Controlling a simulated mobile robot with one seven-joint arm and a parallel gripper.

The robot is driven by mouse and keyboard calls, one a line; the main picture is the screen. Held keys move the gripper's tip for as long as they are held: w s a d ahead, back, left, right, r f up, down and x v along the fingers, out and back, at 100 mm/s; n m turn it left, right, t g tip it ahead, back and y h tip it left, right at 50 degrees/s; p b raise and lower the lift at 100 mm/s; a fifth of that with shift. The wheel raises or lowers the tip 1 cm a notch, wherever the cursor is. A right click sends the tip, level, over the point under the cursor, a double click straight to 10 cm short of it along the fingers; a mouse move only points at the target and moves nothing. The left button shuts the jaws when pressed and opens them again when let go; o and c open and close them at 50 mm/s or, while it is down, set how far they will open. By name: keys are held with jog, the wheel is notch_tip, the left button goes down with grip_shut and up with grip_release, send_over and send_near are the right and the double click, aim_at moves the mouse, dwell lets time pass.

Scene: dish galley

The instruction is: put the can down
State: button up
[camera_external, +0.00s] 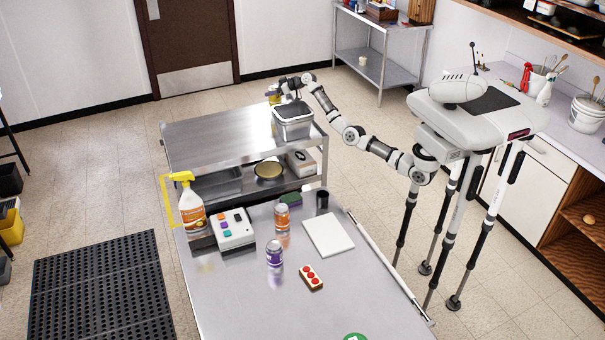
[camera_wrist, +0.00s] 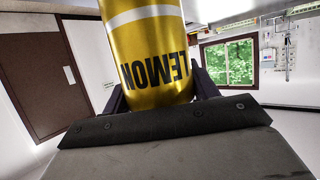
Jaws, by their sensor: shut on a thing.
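The can is yellow-gold with the dark word LEMON on it, and it fills the upper middle of the wrist view (camera_wrist: 150,55). The lettering appears upside down there. My gripper (camera_external: 276,93) is shut on the can, with dark fingers at both sides of it in the wrist view. In the external view my arm reaches over the far right part of the steel cart (camera_external: 205,141), just behind a grey metal container (camera_external: 293,123). Only a little of the yellow can shows there. I cannot tell whether its base touches the cart top.
The left part of the cart top is bare. A pan (camera_external: 269,170) sits on its lower shelf. The nearer steel table (camera_external: 330,305) holds an orange can (camera_external: 282,216), a purple can (camera_external: 275,253), a spray bottle (camera_external: 190,207), a button box (camera_external: 233,230) and a white board (camera_external: 328,234).

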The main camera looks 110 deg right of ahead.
aim_at(273, 97)
jog(key=shift+s+a+f, duration=0.1)
jog(key=shift+f, duration=1.5)
jog(key=shift+f, duration=0.2)
jog(key=o, duration=1.2)
jog(key=b+v, duration=0.4)
jog(key=v, duration=0.8)
